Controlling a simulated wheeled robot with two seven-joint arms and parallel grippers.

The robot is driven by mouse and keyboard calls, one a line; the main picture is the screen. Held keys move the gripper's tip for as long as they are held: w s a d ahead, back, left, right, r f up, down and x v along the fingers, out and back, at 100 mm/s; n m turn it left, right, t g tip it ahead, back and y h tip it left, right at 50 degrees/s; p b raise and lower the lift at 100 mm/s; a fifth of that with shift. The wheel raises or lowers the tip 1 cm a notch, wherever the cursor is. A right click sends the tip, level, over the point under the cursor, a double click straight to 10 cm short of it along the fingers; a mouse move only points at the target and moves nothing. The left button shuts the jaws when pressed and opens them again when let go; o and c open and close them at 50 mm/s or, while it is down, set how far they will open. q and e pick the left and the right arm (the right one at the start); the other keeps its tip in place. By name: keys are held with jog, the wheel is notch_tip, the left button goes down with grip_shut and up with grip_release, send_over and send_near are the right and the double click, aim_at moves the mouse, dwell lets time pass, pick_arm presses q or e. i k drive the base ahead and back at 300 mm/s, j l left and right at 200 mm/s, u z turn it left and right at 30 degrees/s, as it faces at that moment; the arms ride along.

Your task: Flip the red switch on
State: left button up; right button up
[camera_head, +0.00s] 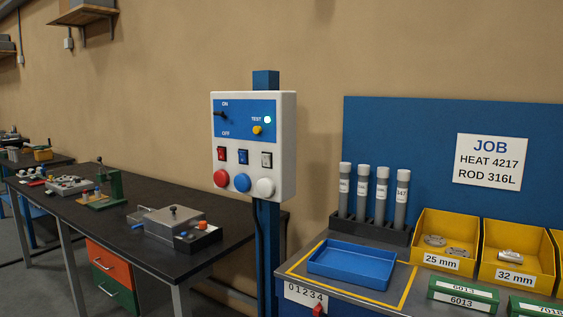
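The red switch (222,154) is a small rocker at the left of a row of three on a white control box (284,115). Its rocker position is too small to tell. Above, a black lever (220,114) sits between ON and OFF labels, with a lit TEST lamp (267,119) and a yellow knob (257,130). Neither gripper is in view.
The box is mounted on a blue post (267,235). A black workbench (120,220) with fixtures stands at left. At right, a bench holds a blue tray (350,264), a rack of grey tubes (372,231) and yellow bins (444,240). The box's front looks unobstructed.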

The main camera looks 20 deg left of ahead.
aim_at(221, 150)
jog(key=u, duration=1.05)
